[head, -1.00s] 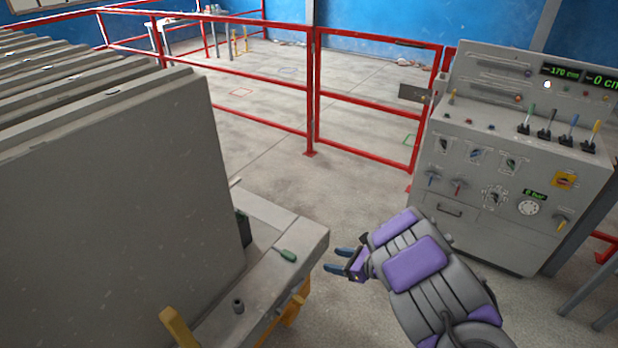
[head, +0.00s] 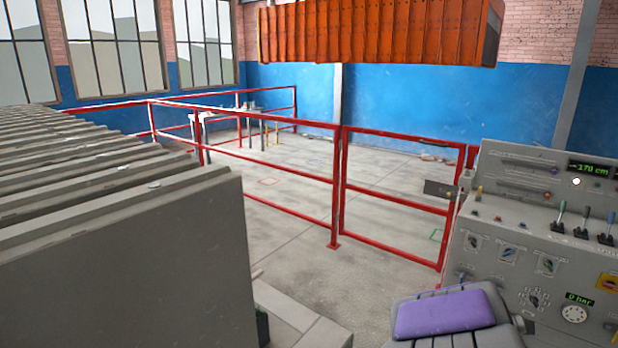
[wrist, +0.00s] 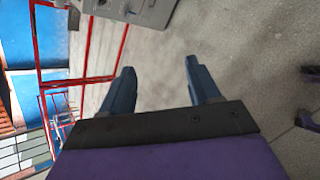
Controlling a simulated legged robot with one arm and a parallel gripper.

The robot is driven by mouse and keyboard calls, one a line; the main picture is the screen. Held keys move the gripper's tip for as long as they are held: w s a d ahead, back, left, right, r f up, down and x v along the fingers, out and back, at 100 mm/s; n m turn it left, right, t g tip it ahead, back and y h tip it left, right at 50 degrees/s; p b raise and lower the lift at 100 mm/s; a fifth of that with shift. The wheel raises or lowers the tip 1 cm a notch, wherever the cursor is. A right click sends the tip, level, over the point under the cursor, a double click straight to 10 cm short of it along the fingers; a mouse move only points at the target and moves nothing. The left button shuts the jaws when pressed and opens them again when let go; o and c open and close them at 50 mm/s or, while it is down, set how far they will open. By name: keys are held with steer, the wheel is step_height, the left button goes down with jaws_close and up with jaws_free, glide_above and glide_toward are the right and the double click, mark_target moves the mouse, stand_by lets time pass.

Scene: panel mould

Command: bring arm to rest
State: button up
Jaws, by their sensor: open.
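My gripper (wrist: 158,85) shows in the wrist view with its two blue-grey fingers apart and nothing between them. Bare concrete floor lies beyond the fingertips. In the head view only a purple and grey part of my arm (head: 445,313) shows at the bottom edge, in front of the control panel; the gripper itself is out of that view.
A grey control panel (head: 500,240) with levers and dials stands at the right. Grey mould panels (head: 130,270) stand at the left. A red railing (head: 338,190) crosses behind. An orange ribbed block (head: 375,35) hangs high up. Floor between is clear.

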steer(key=s+a+m+g+y, duration=0.2)
steer(key=s+a+m, duration=0.3)
steer(key=s, duration=0.6)
steer(key=s+a+m+g+y, duration=0.2)
steer(key=s+a+m+g, duration=0.2)
steer(key=s+a, duration=0.5)
steer(key=s+a+m+g+y, duration=0.2)
steer(key=s+a+m, duration=0.6)
steer(key=s, duration=0.5)
steer(key=shift+s+f+g+y, duration=0.3)
steer(key=shift+f+g, duration=0.05)
steer(key=shift+g, duration=0.15)
steer(key=shift+c, duration=0.2)
